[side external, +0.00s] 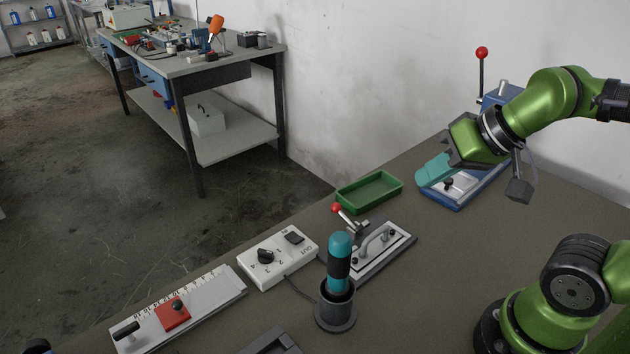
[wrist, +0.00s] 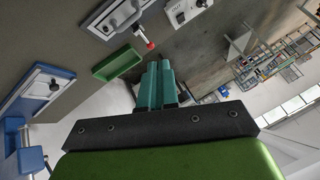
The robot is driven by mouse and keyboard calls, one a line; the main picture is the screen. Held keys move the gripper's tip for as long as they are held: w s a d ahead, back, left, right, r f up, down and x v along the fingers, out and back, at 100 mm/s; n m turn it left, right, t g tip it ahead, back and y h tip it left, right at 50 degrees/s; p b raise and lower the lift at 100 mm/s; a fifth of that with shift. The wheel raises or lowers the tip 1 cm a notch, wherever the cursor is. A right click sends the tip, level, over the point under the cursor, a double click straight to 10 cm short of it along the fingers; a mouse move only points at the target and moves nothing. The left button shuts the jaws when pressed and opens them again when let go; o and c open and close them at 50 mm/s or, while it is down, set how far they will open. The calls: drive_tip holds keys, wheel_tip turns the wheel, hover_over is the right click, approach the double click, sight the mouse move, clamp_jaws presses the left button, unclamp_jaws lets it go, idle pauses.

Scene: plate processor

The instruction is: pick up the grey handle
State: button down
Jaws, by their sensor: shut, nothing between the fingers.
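The grey handle (side external: 376,243) is an arched bar on a plate fixture (side external: 392,256) in the middle of the table. It also shows at the top of the wrist view (wrist: 122,14). My gripper (side external: 422,179) has teal fingers that are shut with nothing between them. In the side view it is up and to the right of the handle, clearly apart from it, and appears in front of the blue device. The shut fingers also show in the middle of the wrist view (wrist: 159,72), pointing toward the top of the picture.
A red-knobbed lever (side external: 338,209) stands beside the handle. A green tray (side external: 370,204) lies behind it. A teal-handled tool stands in a dark holder (side external: 335,312) in front. A white control box (side external: 277,274) and a ruler fixture (side external: 215,296) are at left. The blue device (side external: 462,201) is at right.

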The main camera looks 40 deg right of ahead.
unclamp_jaws()
idle(0.4)
drive_tip(key=shift+f, duration=0.1)
drive_tip(key=n+g+h, duration=0.2)
drive_tip(key=n+g, duration=0.1)
drive_tip(key=g, duration=0.4)
hover_over(377, 232)
wheel_tip(377, 232, down, 5)
drive_tip(key=n, duration=0.1)
wheel_tip(377, 232, down, 16)
drive_tip(key=shift+f, duration=0.2)
